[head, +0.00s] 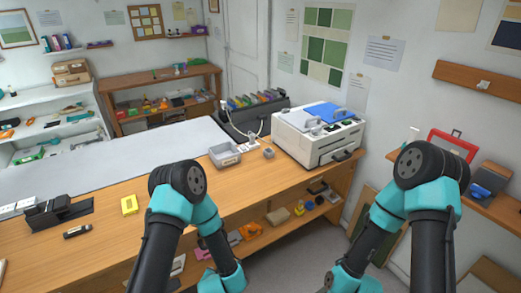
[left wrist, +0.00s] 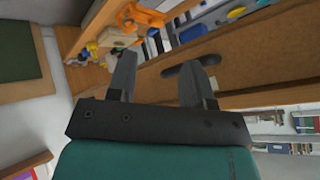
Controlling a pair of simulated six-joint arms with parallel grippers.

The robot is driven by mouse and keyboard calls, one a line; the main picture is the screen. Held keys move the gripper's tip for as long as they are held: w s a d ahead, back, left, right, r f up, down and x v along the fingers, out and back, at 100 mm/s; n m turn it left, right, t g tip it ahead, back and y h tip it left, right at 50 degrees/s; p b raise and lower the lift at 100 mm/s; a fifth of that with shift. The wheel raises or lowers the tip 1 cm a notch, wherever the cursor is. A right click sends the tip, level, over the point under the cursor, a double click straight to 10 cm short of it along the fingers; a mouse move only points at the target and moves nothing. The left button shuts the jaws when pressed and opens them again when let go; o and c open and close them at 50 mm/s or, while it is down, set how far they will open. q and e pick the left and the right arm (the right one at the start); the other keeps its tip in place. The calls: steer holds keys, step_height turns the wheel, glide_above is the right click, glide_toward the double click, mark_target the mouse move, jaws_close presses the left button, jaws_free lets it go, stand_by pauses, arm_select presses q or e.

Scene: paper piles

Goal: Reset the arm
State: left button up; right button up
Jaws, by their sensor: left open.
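Both of my arms are bent in the head view, with dark elbow joints raised and teal forearms running down past the bottom edge. No gripper shows in that view. In the left wrist view my left gripper (left wrist: 160,75) is open, its two grey fingers apart with nothing between them. My right gripper is out of view.
A wooden worktable (head: 95,240) holds a yellow block (head: 129,205), a grey tray (head: 224,156) and a white machine (head: 318,146). The shelf under the table (head: 270,232) carries small items. A red-framed item (head: 455,146) stands on the right-hand shelf.

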arm_select(q)
steer(key=s+a+r+n+g+h, duration=0.2)
steer(key=s+n+g, duration=0.1)
steer(key=s, duration=0.4)
steer(key=s+a+r+n+g+h, duration=0.2)
steer(key=s+a+n+g+h, duration=0.1)
steer(key=s, duration=0.3)
steer(key=shift+s+a+r+n+g, duration=0.3)
steer(key=shift+s+a+g, duration=0.1)
steer(key=shift+g, duration=0.3)
